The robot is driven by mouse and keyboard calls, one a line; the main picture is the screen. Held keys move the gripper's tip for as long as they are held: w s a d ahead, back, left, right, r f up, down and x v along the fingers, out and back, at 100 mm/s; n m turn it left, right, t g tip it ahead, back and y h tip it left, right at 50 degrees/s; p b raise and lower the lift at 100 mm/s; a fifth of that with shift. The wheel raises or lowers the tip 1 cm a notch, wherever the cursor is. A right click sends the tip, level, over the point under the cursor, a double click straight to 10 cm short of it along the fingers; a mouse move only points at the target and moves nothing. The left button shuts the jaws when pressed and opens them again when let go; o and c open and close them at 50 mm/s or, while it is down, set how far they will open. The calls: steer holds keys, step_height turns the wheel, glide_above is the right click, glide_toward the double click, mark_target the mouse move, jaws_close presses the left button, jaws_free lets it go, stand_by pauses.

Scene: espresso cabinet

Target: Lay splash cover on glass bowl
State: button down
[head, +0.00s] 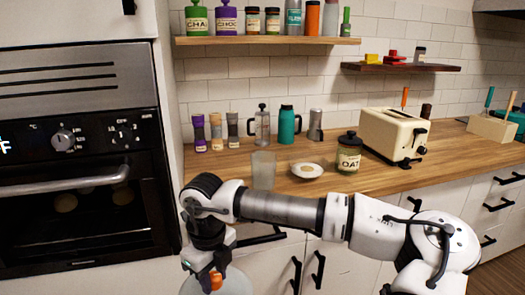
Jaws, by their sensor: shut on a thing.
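My gripper (207,276) is at the bottom left of the head view, in front of the counter and pointing down. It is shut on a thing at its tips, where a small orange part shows. A pale, see-through rounded piece (238,284), which looks like the splash cover, spreads just below the fingers. Its lower part is cut off by the picture edge. I cannot make out a separate glass bowl; whether one is under the cover is not visible.
On the wooden counter (400,183) stand a frosted glass (263,170), a small white dish (307,170), an oat jar (348,154) and a cream toaster (393,134). Grinders, a press and a teal flask (287,124) stand behind. An oven (80,160) is at left.

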mark_target(235, 272)
steer(key=w+d+f+n, duration=0.1)
steer(key=f+n, duration=0.1)
steer(key=w+d+f+n, duration=0.1)
steer(key=w+f, duration=0.1)
steer(key=f, duration=0.1)
steer(key=w+d+f+n, duration=0.2)
steer(key=shift+w+f+n, duration=0.25)
steer(key=shift+f+n, duration=0.05)
steer(key=shift+f, duration=0.05)
steer(key=w+d+f+n, duration=0.1)
steer(key=d+f+n, duration=0.4)
steer(key=f, duration=0.4)
steer(key=d+f+n, duration=0.4)
steer(key=f+n, duration=0.3)
steer(key=f, duration=0.3)
steer(key=w+d+f+n, duration=0.1)
steer(key=d+f+n, duration=0.3)
steer(key=f+n, duration=0.4)
steer(key=a+f+m, duration=0.1)
steer(key=a, duration=0.5)
steer(key=shift+s+a+f, duration=0.15)
steer(key=shift+a+f, duration=0.05)
